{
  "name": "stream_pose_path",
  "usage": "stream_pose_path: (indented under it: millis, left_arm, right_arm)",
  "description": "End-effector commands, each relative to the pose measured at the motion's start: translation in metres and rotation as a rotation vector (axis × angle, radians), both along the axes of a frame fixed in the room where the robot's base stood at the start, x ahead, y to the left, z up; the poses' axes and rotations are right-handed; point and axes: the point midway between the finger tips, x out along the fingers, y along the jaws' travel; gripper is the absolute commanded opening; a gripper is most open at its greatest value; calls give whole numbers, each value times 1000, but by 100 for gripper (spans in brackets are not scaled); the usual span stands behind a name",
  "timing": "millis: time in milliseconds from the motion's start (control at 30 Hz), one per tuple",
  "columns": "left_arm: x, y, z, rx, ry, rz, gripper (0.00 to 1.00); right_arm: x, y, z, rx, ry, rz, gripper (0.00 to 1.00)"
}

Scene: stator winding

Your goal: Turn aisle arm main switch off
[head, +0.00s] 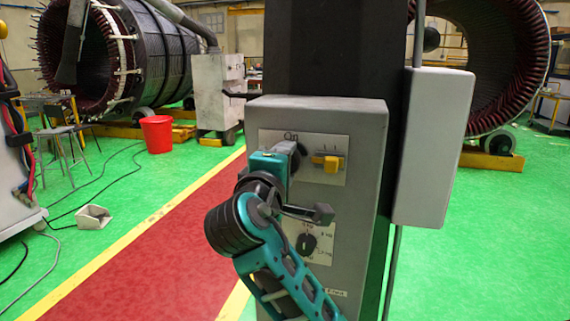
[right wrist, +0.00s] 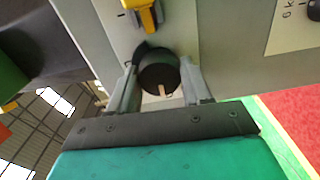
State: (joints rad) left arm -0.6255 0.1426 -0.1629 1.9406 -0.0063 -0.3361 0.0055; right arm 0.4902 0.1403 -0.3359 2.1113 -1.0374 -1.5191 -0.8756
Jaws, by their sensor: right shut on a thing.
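A grey control box (head: 360,125) is fixed to a dark column. Its upper plate, marked "On" at the top, carries a black rotary switch, mostly hidden by my right gripper (head: 292,152) in the head view. In the right wrist view this black rotary switch (right wrist: 158,72) sits between the two fingers of my right gripper (right wrist: 160,85), which is shut on it. A pale mark on the knob points toward the palm. My left gripper is not in view.
A yellow switch (head: 326,162) sits right of the rotary switch, close to the fingers. A smaller black knob (head: 306,243) is on a lower plate. A second grey box (head: 433,145) stands at the right. Red floor (head: 175,255) lies clear to the left.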

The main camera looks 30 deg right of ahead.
Motion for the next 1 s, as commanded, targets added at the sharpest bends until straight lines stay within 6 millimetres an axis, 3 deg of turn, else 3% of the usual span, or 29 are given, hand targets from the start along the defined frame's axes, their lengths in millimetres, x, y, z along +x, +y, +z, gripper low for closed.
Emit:
stream_pose_path:
  millis: [667,700,933,1000]
  left_arm:
    - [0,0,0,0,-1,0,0]
    - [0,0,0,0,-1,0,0]
    - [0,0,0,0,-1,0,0]
    - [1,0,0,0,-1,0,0]
  right_arm:
    - [0,1,0,-43,47,4,18]
    - [0,1,0,-43,47,4,51]
    - [0,0,0,-42,47,2,73]
    - [0,0,0,-42,47,2,74]
